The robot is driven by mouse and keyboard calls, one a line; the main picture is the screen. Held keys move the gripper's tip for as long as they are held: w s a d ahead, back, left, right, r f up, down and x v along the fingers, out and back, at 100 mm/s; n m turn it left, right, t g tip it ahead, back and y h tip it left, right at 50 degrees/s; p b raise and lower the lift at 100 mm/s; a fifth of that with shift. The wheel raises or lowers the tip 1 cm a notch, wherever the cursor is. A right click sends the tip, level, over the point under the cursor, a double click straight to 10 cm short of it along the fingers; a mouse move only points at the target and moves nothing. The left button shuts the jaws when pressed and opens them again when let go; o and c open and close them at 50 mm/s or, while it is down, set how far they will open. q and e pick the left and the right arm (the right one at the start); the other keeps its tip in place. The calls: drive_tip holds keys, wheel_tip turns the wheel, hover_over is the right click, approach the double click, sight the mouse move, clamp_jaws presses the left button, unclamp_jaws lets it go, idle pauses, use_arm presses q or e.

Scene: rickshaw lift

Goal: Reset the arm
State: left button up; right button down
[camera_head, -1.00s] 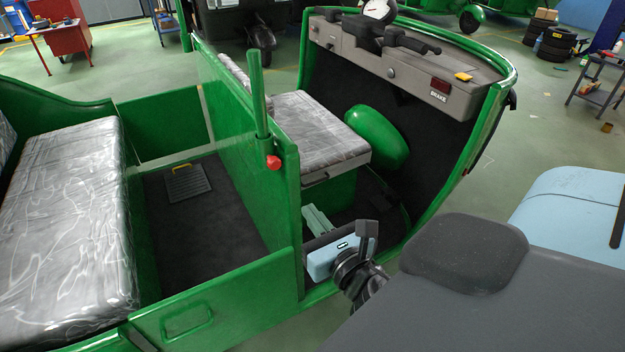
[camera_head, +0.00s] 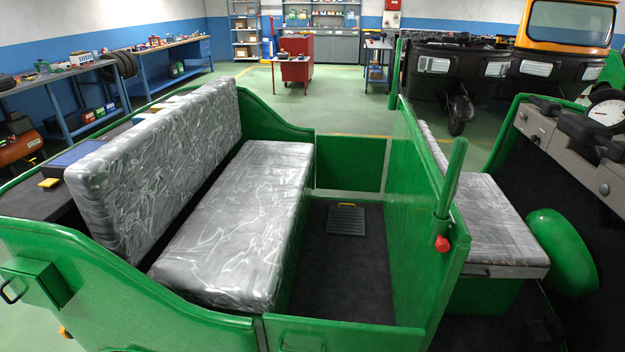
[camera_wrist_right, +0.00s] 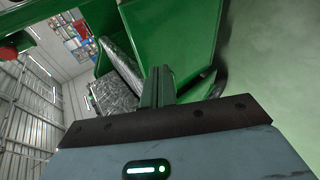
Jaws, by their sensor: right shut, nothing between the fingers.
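My right gripper (camera_wrist_right: 158,88) shows in the right wrist view as narrow dark fingers close together, shut with nothing held. Green bodywork and a patterned grey seat of the rickshaw are behind it in that view; I cannot tell the distance. The green rickshaw (camera_head: 355,165) fills the head view. It has a long grey rear seat (camera_head: 235,225), a front seat (camera_head: 490,225) and a green post with a red knob (camera_head: 442,244). Neither gripper shows clearly in the head view, and my left gripper is in no current view.
Blue workbenches (camera_head: 60,90) line the left wall. A red cabinet (camera_head: 297,58) stands at the back, with open green floor before it. Another dark vehicle (camera_head: 455,75) is at the back right. In the wrist view, open floor (camera_wrist_right: 270,70) lies to the right.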

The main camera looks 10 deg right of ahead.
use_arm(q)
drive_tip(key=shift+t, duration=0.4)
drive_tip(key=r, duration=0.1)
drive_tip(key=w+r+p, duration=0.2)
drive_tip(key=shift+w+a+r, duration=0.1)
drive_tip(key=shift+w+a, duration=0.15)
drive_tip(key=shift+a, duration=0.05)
use_arm(e)
drive_tip(key=s+a+f+m+g+y, duration=0.1)
drive_tip(key=s+a+f+m, duration=0.1)
drive_tip(key=s+f+m, duration=0.2)
drive_tip(key=s+a+f+m+g, duration=0.1)
drive_tip(key=s+a+f+m, duration=0.1)
drive_tip(key=s+m, duration=0.7)
drive_tip(key=shift+a+f+m+y, duration=0.15)
drive_tip(key=shift+f+m+y, duration=0.25)
drive_tip(key=shift+f+m, duration=0.65)
drive_tip(key=shift+r, duration=0.2)
